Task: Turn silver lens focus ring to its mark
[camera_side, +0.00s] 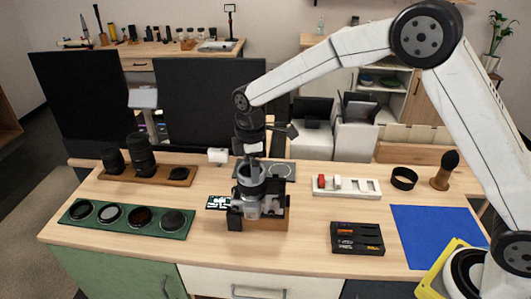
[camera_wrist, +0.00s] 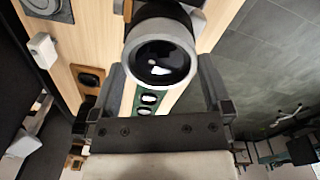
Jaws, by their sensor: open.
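The silver lens (camera_side: 268,203) stands upright in a wooden holder (camera_side: 272,222) near the middle of the table. In the wrist view its dark front glass (camera_wrist: 160,62) faces me, with a silver ring (camera_wrist: 190,42) around it. My gripper (camera_side: 251,166) points down over the top of the lens. In the wrist view my gripper (camera_wrist: 163,70) is open, with one finger on each side of the lens. A gap shows beside each finger, but I cannot tell the fingers' height against the ring. No focus mark can be made out.
A green tray of round filters (camera_side: 127,218) lies at left, with a wooden board of black lenses (camera_side: 150,178) behind. A white tray (camera_side: 347,188), black tool tray (camera_side: 357,238) and blue mat (camera_side: 425,238) lie at right. A small white block (camera_side: 217,155) stands behind the lens.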

